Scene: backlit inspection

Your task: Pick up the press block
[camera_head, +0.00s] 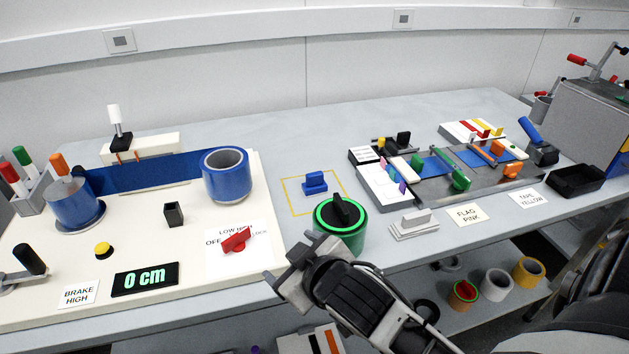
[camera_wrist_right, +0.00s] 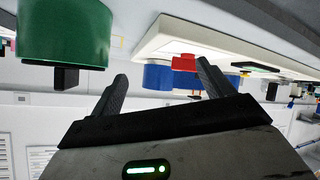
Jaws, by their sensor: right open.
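A small blue block with an upright grip (camera_head: 315,183) sits inside a yellow outlined square on the grey table. A light grey block with a raised grip (camera_head: 414,223) sits nearer the front edge. No label shows which is the press block. My right gripper (camera_head: 287,267) is open and empty, above the front edge of the white board, nearer the viewer than both blocks. Its two fingers also show apart in the right wrist view (camera_wrist_right: 163,85), with nothing between them. My left gripper is not in view.
A green drum with a black knob (camera_head: 341,239) stands between my right gripper and the blue block; it is close in the wrist view (camera_wrist_right: 65,30). A red switch (camera_head: 236,240) and blue roll (camera_head: 226,178) are on the white board (camera_head: 200,265). Trays (camera_head: 410,205) stand right.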

